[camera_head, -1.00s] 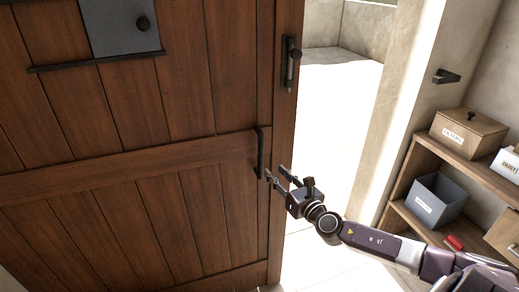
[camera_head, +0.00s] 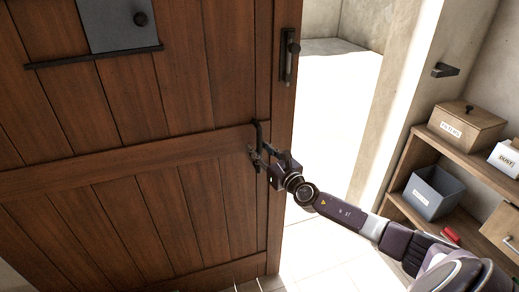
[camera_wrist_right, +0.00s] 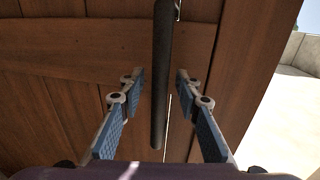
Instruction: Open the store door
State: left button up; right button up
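The brown plank store door (camera_head: 130,200) fills the left of the head view, with a bright gap beyond its right edge. A dark vertical bar handle (camera_head: 259,140) is fixed near that edge. My right gripper (camera_head: 262,155) is at the handle's lower part. In the right wrist view the right gripper (camera_wrist_right: 158,85) is open, its two blue-padded fingers apart on either side of the handle (camera_wrist_right: 162,70). Visible space separates each finger from the bar. A dark latch (camera_head: 289,57) sits higher on the door edge. My left gripper is not in view.
A wooden shelf (camera_head: 412,160) stands at the right, holding a lidded wooden box (camera_head: 463,130), a grey bin (camera_head: 433,193) and a red item (camera_head: 450,236). A dark bracket (camera_head: 445,70) projects from the wall. Sunlit pale floor shows beyond the door's edge.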

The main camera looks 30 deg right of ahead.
grip_shut()
dwell(0.3)
